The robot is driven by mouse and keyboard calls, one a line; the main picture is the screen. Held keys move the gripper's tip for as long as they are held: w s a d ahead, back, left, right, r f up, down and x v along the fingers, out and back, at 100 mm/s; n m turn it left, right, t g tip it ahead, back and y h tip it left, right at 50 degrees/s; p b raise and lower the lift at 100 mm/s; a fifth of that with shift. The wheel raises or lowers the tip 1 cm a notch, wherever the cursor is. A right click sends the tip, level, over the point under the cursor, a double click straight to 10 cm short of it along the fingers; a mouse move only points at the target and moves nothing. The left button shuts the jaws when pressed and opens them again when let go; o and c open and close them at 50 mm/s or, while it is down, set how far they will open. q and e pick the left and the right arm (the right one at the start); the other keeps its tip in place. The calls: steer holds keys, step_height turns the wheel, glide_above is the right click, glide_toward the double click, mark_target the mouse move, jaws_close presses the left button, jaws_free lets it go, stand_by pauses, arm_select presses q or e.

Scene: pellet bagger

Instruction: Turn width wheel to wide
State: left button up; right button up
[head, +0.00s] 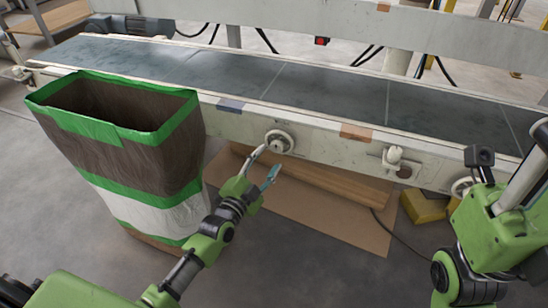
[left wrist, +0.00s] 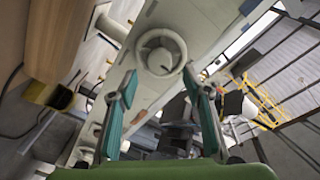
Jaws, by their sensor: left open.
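A round pale wheel (head: 279,142) with a raised hub is on the front rail of the conveyor. It also shows in the left wrist view (left wrist: 160,52), ahead of the fingers. My left gripper (head: 270,159) is open and empty just in front of this wheel and a little below it. In the left wrist view its two teal-padded fingers (left wrist: 159,82) point toward the wheel, one on either side, with a visible gap to it. A second wheel (head: 462,187) is farther right on the rail, partly hidden by my right arm. No wheel label is readable. My right gripper's jaws are not seen.
The conveyor belt (head: 225,70) runs across behind the wheel. An open brown bag with green bands (head: 130,150) stands left of my left arm. A knob-like fitting (head: 393,157) juts from the rail to the right. Cardboard (head: 330,220) and a yellow block (head: 424,207) lie below.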

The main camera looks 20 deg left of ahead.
mark_target(276, 149)
arm_select(q)
steer(key=w, duration=0.1)
steer(key=w+b, duration=0.1)
steer(key=w, duration=0.2)
steer(key=shift+w+d+b, duration=0.35)
steer(key=shift+w, duration=0.05)
steer(key=c, duration=1.1)
